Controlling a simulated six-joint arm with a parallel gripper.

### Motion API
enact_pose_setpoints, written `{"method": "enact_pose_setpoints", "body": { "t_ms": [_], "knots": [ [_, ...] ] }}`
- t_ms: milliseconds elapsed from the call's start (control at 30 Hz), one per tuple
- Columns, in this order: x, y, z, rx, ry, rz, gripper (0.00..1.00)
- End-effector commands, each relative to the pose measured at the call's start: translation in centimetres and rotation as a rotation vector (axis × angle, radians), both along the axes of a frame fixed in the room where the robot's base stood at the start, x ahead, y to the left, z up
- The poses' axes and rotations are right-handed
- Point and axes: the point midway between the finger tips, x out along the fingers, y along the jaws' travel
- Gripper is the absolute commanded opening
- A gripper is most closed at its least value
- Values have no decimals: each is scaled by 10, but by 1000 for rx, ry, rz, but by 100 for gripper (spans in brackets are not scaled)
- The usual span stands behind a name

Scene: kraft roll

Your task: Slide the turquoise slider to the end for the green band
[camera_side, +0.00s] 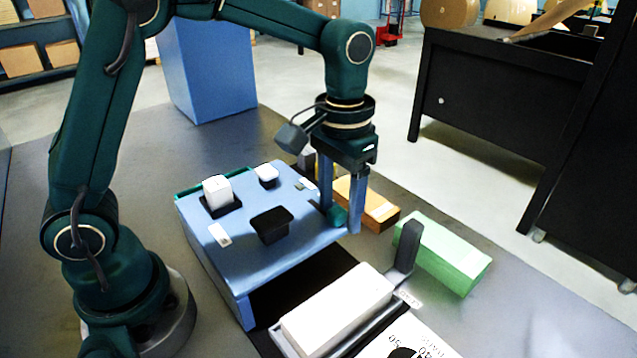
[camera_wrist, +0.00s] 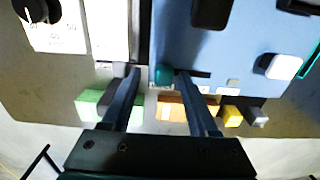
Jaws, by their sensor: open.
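The turquoise slider (camera_side: 337,216) is a small rounded knob at the front edge of the blue box (camera_side: 215,270). It also shows in the wrist view (camera_wrist: 164,75), at the left end of a short dark slot (camera_wrist: 198,74). My gripper (camera_side: 341,214) points down with its fingers apart, one on each side of the knob. In the wrist view, my gripper (camera_wrist: 158,73) has the knob between the fingertips, nearer the right one; I cannot tell whether they touch. I cannot make out a green band; a light green block (camera_side: 440,252) lies on the table beside the box.
An orange-brown block (camera_side: 365,203) lies close to the fingers. Yellow (camera_wrist: 232,115) and grey (camera_wrist: 258,117) blocks lie farther right in the wrist view. A black upright lever (camera_side: 406,247) stands near the white bar (camera_side: 335,308). White and black buttons top the box.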

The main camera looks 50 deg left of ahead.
Motion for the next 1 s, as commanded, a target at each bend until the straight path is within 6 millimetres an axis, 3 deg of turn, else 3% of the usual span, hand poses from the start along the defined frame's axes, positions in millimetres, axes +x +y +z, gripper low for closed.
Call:
{"method": "enact_pose_setpoints", "body": {
  "t_ms": [400,800,1000],
  "knots": [
    [1,-1,46,-2,-5,0,60],
    [1,1,51,-3,-11,4,60],
    [-11,11,82,-16,-103,32,60]
  ]
}}
